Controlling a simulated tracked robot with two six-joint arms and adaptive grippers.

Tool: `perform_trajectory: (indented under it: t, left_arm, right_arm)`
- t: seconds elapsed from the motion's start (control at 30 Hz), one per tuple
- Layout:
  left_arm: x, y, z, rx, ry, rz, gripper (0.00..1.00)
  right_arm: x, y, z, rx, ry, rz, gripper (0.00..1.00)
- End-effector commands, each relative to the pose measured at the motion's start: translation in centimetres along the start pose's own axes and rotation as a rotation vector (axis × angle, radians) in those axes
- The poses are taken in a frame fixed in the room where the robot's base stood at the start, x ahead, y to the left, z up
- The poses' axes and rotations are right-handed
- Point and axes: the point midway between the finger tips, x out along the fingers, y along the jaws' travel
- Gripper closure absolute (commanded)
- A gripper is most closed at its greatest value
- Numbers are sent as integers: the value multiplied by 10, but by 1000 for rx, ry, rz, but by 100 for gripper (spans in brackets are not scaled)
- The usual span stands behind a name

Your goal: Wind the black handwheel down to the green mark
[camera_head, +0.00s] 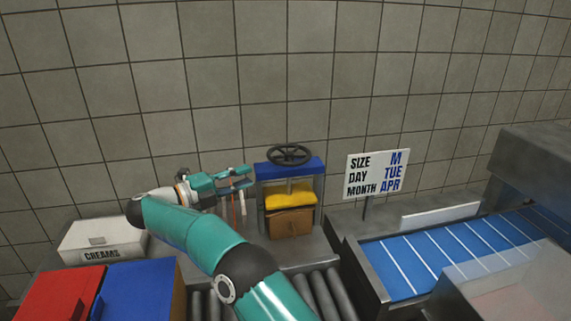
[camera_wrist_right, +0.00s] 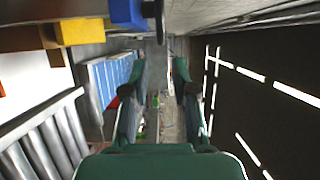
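The black handwheel (camera_head: 289,155) lies flat on top of a small press with a blue top beam (camera_head: 290,168). Under the beam, a yellow press plate (camera_head: 291,200) sits above a brown block (camera_head: 290,223). My right gripper (camera_head: 246,178) is left of the press, below wheel height, pointing right. Its fingers are apart and empty, as the right wrist view also shows (camera_wrist_right: 158,82). It does not touch the wheel. In the wrist view, part of the wheel (camera_wrist_right: 156,10) and the blue beam show at the top edge. I cannot make out the green mark. My left gripper is not in view.
A sign (camera_head: 377,174) stands right of the press, behind a blue conveyor (camera_head: 430,262). A white CREAMS box (camera_head: 103,241) and red (camera_head: 60,292) and blue (camera_head: 138,290) boxes are at left. Rollers (camera_head: 325,294) lie in front. A tiled wall is behind.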

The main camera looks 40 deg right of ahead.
Motion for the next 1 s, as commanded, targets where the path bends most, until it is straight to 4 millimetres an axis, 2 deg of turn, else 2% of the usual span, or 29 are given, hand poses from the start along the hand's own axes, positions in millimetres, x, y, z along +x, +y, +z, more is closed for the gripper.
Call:
perform_trajectory:
  t: [0.3,0.5,0.7,1.0]
  left_arm:
    - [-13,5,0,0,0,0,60]
    - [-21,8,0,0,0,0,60]
    - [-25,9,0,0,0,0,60]
    - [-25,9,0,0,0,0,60]
  right_arm:
    - [71,-3,-1,-1,4,0,73]
    - [108,-2,-1,-1,3,0,73]
    - [128,-1,0,-1,1,0,73]
    - [133,0,0,0,-1,0,73]
